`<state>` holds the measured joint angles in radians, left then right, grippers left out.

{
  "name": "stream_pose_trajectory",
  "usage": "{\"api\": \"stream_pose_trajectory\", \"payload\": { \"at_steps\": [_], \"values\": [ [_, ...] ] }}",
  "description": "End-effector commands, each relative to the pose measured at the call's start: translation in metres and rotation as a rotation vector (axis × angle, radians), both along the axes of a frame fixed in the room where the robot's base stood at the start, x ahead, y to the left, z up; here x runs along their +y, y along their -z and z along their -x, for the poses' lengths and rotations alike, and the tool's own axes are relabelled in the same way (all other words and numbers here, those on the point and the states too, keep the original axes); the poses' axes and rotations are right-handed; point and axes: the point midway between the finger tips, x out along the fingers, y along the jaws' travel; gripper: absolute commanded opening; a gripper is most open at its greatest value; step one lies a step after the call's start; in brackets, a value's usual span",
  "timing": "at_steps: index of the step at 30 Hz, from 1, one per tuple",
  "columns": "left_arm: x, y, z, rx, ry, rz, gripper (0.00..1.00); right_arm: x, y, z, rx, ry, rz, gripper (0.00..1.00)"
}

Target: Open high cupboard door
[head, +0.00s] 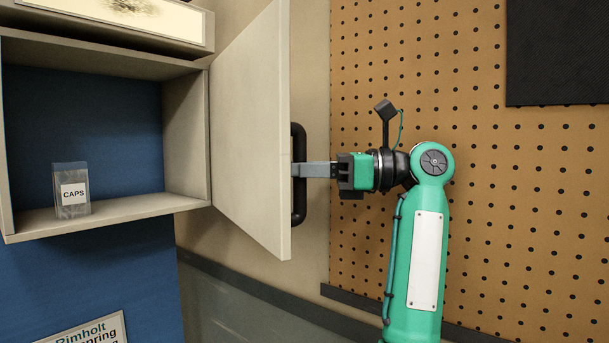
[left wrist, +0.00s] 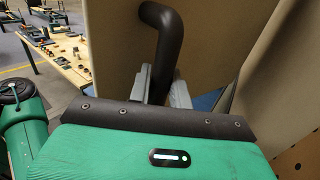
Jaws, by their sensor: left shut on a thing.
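The high cupboard door (head: 252,125) is swung open and stands out from the right side of the cupboard (head: 186,135). A black bar handle (head: 299,210) is on the door's outer face. My left gripper (head: 303,170) is shut on the handle near its middle, with the arm coming up from below right of the door. In the left wrist view the handle (left wrist: 167,40) runs down between the two grey fingers of my left gripper (left wrist: 160,87), with the door panel (left wrist: 110,45) behind it. My right gripper is in neither view.
A clear container labelled CAPS (head: 72,192) stands on the cupboard floor. A perforated brown board (head: 540,200) covers the wall behind my arm, with a dark panel (head: 560,50) at upper right. The left wrist view shows tables (left wrist: 75,60) with small items far off.

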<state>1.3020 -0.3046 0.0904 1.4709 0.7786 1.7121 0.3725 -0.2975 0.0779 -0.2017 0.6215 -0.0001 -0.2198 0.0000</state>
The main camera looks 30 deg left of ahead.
Motion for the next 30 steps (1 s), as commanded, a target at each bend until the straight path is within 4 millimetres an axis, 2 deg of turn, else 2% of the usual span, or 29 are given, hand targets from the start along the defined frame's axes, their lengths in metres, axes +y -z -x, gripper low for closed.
{"api": "stream_pose_trajectory", "payload": {
  "at_steps": [13, 14, 16, 30],
  "values": [
    [0.001, -0.0004, -0.0005, 0.001, 0.002, 0.0, 0.0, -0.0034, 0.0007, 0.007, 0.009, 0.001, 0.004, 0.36],
    [0.001, -0.0005, -0.0005, 0.001, 0.002, 0.0, 0.26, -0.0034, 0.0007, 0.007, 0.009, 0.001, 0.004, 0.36],
    [0.0009, -0.0005, -0.0004, 0.001, 0.001, 0.0, 0.39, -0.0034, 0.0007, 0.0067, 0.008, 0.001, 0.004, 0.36],
    [0.0006, -0.0018, -0.0004, 0.0, 0.001, -0.001, 0.39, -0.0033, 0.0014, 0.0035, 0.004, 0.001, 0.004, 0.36]
  ]
}}
